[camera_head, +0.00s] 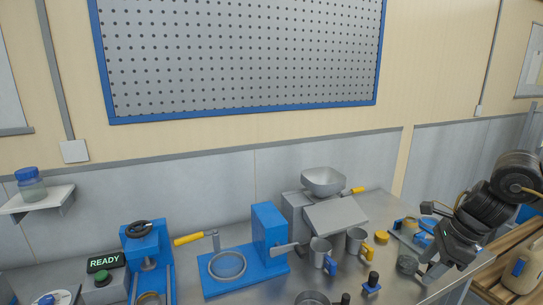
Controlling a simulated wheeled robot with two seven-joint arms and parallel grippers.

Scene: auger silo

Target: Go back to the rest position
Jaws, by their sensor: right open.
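My right gripper (432,268) is at the right side of the view, at the end of my dark right arm. Its fingers point down and left over the right end of the metal bench (238,298). The jaws are open, and I see nothing held between them. A small grey round piece (407,264) is close beside the fingers; I cannot tell if they touch. My left gripper is not in view.
Blue presses (270,240), a grey hopper machine (323,180) and two metal mugs (320,252) with blue and yellow handles crowd the bench. A green-button box reading READY (103,262) is at left. A wooden crate (510,278) is at far right.

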